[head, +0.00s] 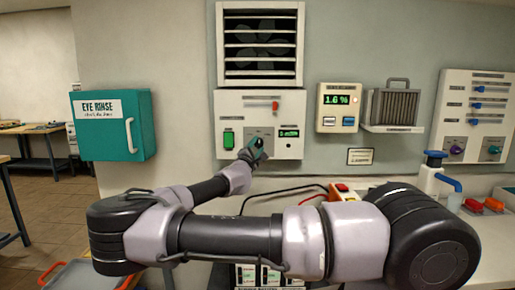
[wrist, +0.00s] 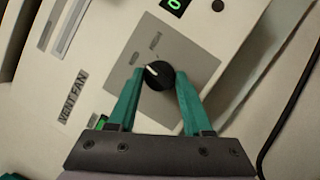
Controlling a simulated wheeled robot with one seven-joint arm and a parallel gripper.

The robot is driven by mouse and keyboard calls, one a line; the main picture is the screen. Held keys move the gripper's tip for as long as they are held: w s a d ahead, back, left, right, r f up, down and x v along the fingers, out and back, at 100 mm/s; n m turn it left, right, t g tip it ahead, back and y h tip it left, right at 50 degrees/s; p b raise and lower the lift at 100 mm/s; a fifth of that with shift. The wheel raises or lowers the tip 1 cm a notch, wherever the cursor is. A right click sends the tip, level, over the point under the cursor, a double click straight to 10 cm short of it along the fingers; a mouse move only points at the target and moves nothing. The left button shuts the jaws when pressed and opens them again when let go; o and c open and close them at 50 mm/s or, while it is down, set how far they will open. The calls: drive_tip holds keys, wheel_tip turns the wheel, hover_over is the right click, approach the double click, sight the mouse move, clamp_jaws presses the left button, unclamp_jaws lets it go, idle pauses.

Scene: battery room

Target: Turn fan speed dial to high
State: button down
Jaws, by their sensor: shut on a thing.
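The fan speed dial (wrist: 158,75) is a round black knob with a white pointer line, on a grey plate in the wrist view. The pointer points to the upper left of that view. In the head view my gripper (head: 258,148) is at the lower middle of the white fan panel (head: 232,106) and hides the dial. The panel reads "VENT FAN" in the wrist view.
A green switch (head: 229,139), a red lever (head: 275,106) and a small green display (head: 289,133) sit around the dial. The vent fan (head: 262,45) is above. A teal eye rinse cabinet (head: 112,126) hangs left, and a meter (head: 339,107) hangs right.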

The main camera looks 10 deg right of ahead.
drive_tip(key=m+g, duration=0.2)
drive_tip(key=m, duration=0.3)
drive_tip(key=shift+r, duration=0.15)
drive_tip(key=shift+r+m+g, duration=0.1)
drive_tip(key=shift+m+g, duration=0.6)
drive_tip(key=shift+m, duration=1.2)
drive_tip(key=shift+c, duration=1.6)
unclamp_jaws()
drive_tip(key=shift+y, duration=0.3)
drive_tip(key=v, duration=1)
drive_tip(key=shift+s+a, duration=0.3)
